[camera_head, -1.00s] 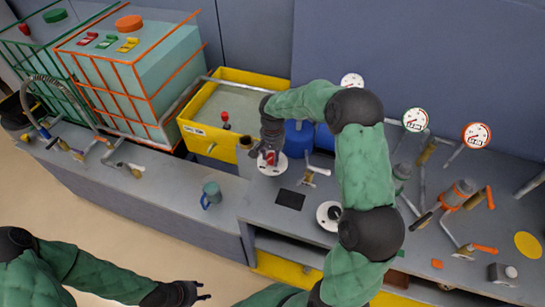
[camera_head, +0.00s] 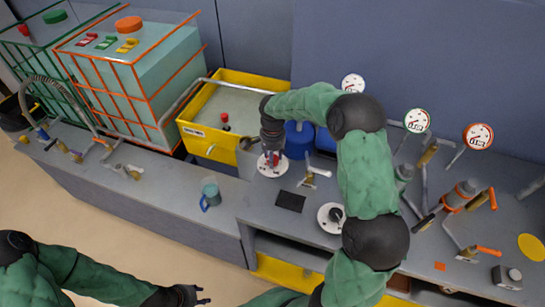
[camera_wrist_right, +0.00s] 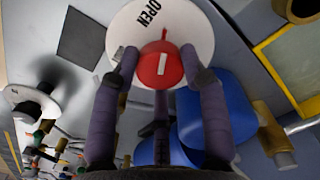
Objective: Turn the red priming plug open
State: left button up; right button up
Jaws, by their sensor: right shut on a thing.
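The red priming plug (camera_wrist_right: 160,66) sits at the middle of a round white plate (camera_wrist_right: 122,38) in the right wrist view. A short white line on the plug points nearly straight up the picture. The black word OPEN is on the plate, above and slightly left of the plug. My right gripper (camera_wrist_right: 160,72) is shut on the plug, with dark fingers on both sides. In the head view, my right gripper (camera_head: 272,158) stands over the white plate (camera_head: 268,171) and mostly hides the plug. My left gripper (camera_head: 200,294) is open and empty, low in front of the bench.
A blue container (camera_head: 298,140) stands close behind the plate. A black square (camera_head: 290,201) and a second white disc with a black knob (camera_head: 331,218) lie nearer the front. A yellow tub (camera_head: 222,118) and a blue-grey mug (camera_head: 211,193) are to the left.

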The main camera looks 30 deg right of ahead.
jog(key=shift+w+d+r, duration=0.15)
jog(key=o, duration=1.1)
jog(key=shift+o, duration=0.2)
notch_tip(320, 180, up, 12)
